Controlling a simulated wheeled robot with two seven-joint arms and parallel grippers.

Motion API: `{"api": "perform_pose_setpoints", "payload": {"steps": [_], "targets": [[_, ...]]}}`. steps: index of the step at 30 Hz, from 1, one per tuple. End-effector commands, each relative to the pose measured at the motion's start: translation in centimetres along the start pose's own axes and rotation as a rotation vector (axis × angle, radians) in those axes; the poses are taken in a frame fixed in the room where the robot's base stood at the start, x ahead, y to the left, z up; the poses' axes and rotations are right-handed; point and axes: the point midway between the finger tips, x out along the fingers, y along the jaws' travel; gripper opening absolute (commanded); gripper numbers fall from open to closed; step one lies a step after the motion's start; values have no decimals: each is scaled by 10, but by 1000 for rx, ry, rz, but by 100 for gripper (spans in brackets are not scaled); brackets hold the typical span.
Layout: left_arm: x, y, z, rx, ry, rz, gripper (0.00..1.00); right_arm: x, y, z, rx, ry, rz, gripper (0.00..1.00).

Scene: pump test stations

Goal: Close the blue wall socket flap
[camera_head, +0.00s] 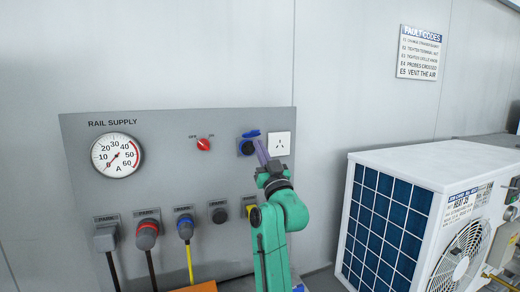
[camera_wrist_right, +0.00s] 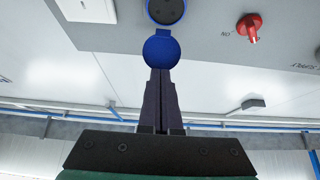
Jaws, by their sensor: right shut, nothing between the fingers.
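The blue wall socket has a dark round face (camera_head: 246,149) on the grey panel. Its blue flap (camera_head: 250,133) stands open, sticking out above the socket. In the right wrist view, which is upside down, the round blue flap (camera_wrist_right: 160,50) is joined to the socket (camera_wrist_right: 166,11) by its hinge. My right gripper (camera_head: 258,143) is shut and empty, its fingertips just right of the socket in the head view. In the wrist view the fingertips (camera_wrist_right: 160,74) meet the flap's free edge; I cannot tell whether they touch. My left gripper is out of view.
A white wall outlet (camera_head: 279,144) sits close right of the gripper. A red switch (camera_head: 204,144) and a gauge (camera_head: 117,155) are to the left. Several plugs and sockets line the panel's bottom. A white outdoor unit (camera_head: 400,165) stands at right.

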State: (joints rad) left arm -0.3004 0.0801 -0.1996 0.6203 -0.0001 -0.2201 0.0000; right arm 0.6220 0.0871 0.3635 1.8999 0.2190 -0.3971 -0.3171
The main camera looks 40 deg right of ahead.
Motion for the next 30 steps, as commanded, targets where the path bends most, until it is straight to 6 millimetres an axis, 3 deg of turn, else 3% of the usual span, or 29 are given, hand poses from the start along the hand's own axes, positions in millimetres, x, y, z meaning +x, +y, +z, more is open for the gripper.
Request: {"api": "perform_pose_setpoints", "payload": {"steps": [7, 11, 21, 24, 28, 30], "targets": [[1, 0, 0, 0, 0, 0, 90, -1, 0, 0, 0, 0, 0, 0], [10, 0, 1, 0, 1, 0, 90, -16, 0, 4, 0, 0, -1, 0], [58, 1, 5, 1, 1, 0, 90, -113, 0, 7, -2, -1, 0, 0], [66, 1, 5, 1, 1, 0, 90, -133, 0, 5, -1, -1, 0, 0], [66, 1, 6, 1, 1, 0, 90, -143, -1, 0, 2, -4, -3, 0], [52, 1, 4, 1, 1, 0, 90, -126, -6, -13, 7, -33, -19, 0]]}}
